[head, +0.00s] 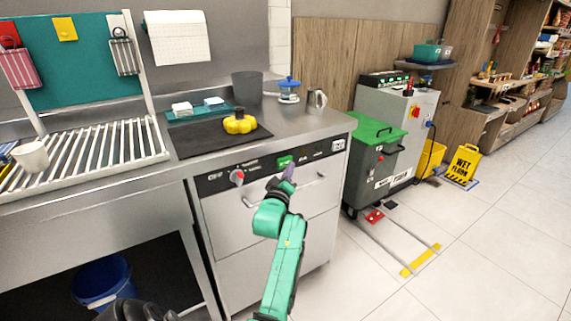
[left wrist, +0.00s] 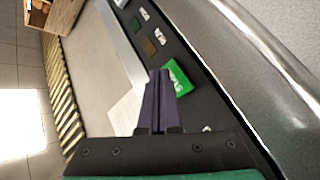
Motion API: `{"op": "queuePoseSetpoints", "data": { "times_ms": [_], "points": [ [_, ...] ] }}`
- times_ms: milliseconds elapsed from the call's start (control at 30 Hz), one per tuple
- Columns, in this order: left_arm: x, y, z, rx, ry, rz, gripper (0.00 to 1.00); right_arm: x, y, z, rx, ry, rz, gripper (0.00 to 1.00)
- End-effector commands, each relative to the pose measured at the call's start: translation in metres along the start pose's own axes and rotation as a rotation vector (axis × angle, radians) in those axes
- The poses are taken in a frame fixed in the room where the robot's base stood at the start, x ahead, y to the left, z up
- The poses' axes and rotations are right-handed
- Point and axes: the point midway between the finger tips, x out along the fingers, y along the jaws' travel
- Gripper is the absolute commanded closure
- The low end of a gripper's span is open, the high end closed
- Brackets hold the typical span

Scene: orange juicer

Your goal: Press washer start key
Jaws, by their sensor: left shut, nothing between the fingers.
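The washer (head: 265,225) is a steel undercounter unit with a dark control panel (head: 215,184) along its top front. The green key with white lettering (head: 284,161) sits near the middle of that panel; it also shows large in the left wrist view (left wrist: 179,77). My left gripper (head: 289,170) has purple fingers, shut and empty, just below the green key in the head view. In the left wrist view the fingertips (left wrist: 160,74) are beside the key's edge; I cannot tell whether they touch it. My right gripper is not in view.
The panel also carries a red-and-white knob (head: 237,177) and small dark keys (left wrist: 150,46). A washer handle (head: 311,182) lies just right of my gripper. On the counter stand a yellow object (head: 240,124) and a grey container (head: 247,88). Open floor lies to the right.

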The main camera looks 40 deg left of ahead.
Motion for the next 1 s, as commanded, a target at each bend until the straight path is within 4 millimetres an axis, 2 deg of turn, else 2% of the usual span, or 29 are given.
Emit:
{"op": "queuePoseSetpoints", "data": {
  "times_ms": [400, 767, 1000],
  "points": [
    [0.000, 0.000, 0.000, 0.000, 0.000, 0.000, 1.00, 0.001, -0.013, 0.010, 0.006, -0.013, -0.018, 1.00],
    [0.000, 0.000, 0.000, 0.000, 0.000, 0.000, 1.00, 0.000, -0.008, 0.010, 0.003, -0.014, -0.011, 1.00],
    [0.000, 0.000, 0.000, 0.000, 0.000, 0.000, 1.00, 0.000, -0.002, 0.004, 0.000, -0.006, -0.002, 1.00]
  ]
}}
